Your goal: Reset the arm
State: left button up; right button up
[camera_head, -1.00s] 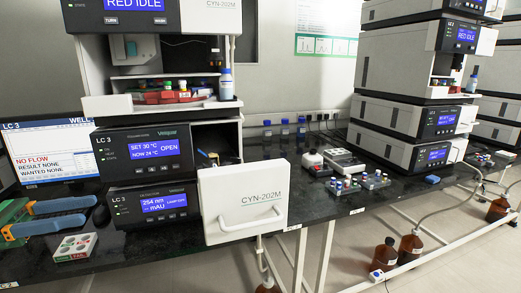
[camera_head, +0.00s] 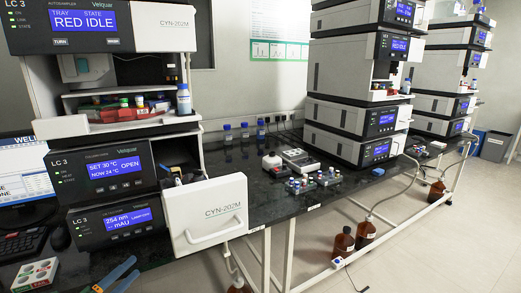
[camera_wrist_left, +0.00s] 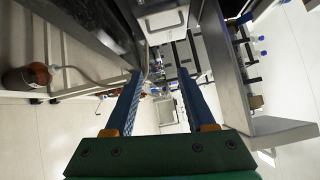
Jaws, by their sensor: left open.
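My left gripper (camera_head: 137,265) shows at the bottom left of the head view, its two blue fingers apart, near the front edge of the black bench (camera_head: 310,195). In the left wrist view the same blue fingers (camera_wrist_left: 159,82) stand apart with nothing between them, above the green gripper body. The rest of the left arm is out of the head view. My right gripper is not in view.
The LC 3 stack (camera_head: 120,180) stands at left with its white CYN-202M door (camera_head: 207,215) swung out past the bench edge. Brown bottles (camera_head: 343,242) stand on the floor.

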pick_arm(q)
jog(key=s+d+f+n+g+y+p, duration=0.15)
jog(key=s+f+n, duration=0.25)
jog(key=f, duration=0.4)
jog(key=s+d+f+n+g+y, duration=0.2)
jog(key=s+f+n+g+y, duration=0.1)
jog(key=s+f+n, duration=0.3)
jog(key=s+d+f+n+g+y+p, duration=0.1)
jog(key=s+f+n+g+y, duration=0.15)
jog(key=f, duration=0.65)
jog(key=s+d+f+n+g, duration=0.3)
jog(key=s+d, duration=0.1)
jog(key=s, duration=0.6)
jog(key=s+d+f+n+g+p, duration=0.1)
jog(key=s+d+f+n+g, duration=0.1)
jog(key=s, duration=0.8)
jog(key=s+d+f+n+g+p, duration=0.1)
jog(key=s+d+f+n+g, duration=0.2)
jog(key=s+d+f, duration=0.3)
jog(key=s+g, duration=0.1)
jog(key=s, duration=0.3)
jog(key=shift+d+n+h, duration=0.15)
jog(key=shift+n+h, duration=0.2)
jog(key=shift+h, duration=0.05)
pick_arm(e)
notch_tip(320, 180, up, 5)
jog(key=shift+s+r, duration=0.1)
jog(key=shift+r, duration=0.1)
pick_arm(q)
jog(key=shift+f, duration=0.1)
